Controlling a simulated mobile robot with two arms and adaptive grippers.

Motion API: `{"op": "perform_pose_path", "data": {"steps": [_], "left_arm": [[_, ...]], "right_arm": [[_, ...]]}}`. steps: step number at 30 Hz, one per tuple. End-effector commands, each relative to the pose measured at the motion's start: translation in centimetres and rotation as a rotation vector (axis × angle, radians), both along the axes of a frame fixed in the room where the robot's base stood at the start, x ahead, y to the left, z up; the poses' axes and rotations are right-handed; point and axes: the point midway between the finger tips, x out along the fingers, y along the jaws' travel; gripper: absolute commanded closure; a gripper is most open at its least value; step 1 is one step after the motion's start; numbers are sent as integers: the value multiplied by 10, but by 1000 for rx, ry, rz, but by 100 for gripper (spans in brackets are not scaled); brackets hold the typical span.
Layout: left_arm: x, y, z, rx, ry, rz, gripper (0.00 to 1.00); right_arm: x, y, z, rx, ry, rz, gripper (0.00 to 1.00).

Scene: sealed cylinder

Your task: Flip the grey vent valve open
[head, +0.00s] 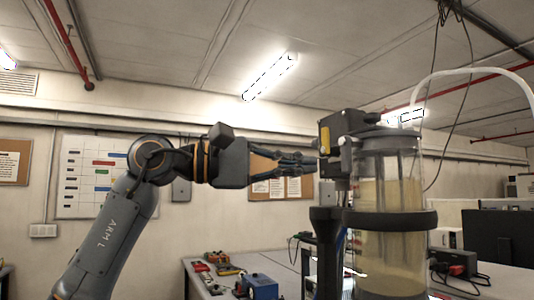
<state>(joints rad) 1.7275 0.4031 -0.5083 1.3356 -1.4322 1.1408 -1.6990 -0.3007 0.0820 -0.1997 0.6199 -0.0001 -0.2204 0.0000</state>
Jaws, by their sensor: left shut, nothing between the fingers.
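The sealed clear cylinder (391,205) stands upright at the right of the head view, with a dark band around it and yellowish contents. A black box (342,128) with a yellow patch sits at its upper left. A small light-grey lever-like part (346,158) hangs below the box and looks like the vent valve; its exact setting is hard to tell. My left gripper (312,163) comes in from the left, roughly level, with its dark fingers shut and empty. Its tips are just left of the box and grey part in the picture; I cannot tell whether they touch. My right gripper is out of view.
A dark post (325,225) stands left of the cylinder, below my gripper's level. A white hose (470,72) arches over the cylinder. A table (290,275) behind holds tools and a blue device (258,286). Free air lies above my left arm.

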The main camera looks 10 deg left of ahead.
Motion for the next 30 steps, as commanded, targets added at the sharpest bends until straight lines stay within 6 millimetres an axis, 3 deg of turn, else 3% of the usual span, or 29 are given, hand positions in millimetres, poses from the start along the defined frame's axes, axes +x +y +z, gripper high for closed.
{"op": "perform_pose_path", "data": {"steps": [2, 10, 30], "left_arm": [[6, -16, 3, 1, 3, -2, 100], [-23, -32, 0, 0, -1, 0, 100], [-22, -35, -1, -31, 46, 1, 100]], "right_arm": [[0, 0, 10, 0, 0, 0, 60], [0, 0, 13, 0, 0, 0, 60], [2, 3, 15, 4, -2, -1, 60]]}}
